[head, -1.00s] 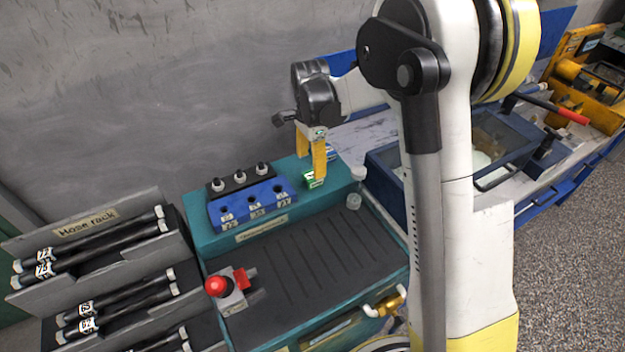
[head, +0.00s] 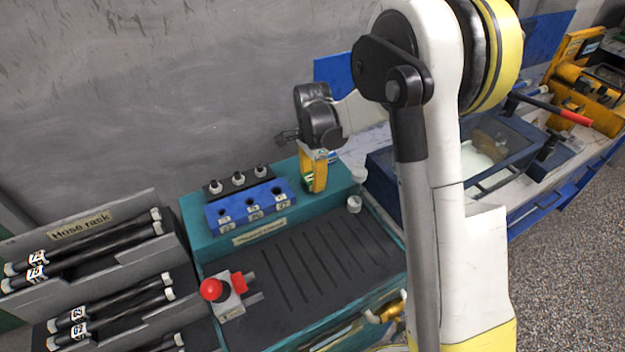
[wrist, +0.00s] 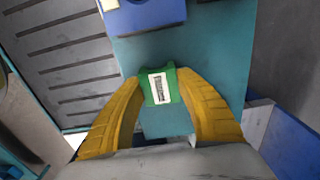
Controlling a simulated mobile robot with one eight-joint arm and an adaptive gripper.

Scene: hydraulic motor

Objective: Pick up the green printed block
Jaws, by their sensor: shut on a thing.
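The green printed block (wrist: 172,74) carries a white label with dark print and sits between my yellow fingertips in the wrist view. My gripper (wrist: 160,88) is shut on it, with a finger on each side. In the head view my gripper (head: 313,186) is over the right part of the teal bench top, right of the blue socket block. I cannot tell whether the block touches the bench.
The blue socket block (head: 225,218) stands left of my gripper, with black fittings (head: 238,179) behind it. A grooved dark mat (head: 310,262) lies in front. A red button (head: 211,289) is at front left, beside the hose rack (head: 95,262). A small clear cylinder (head: 354,204) stands right.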

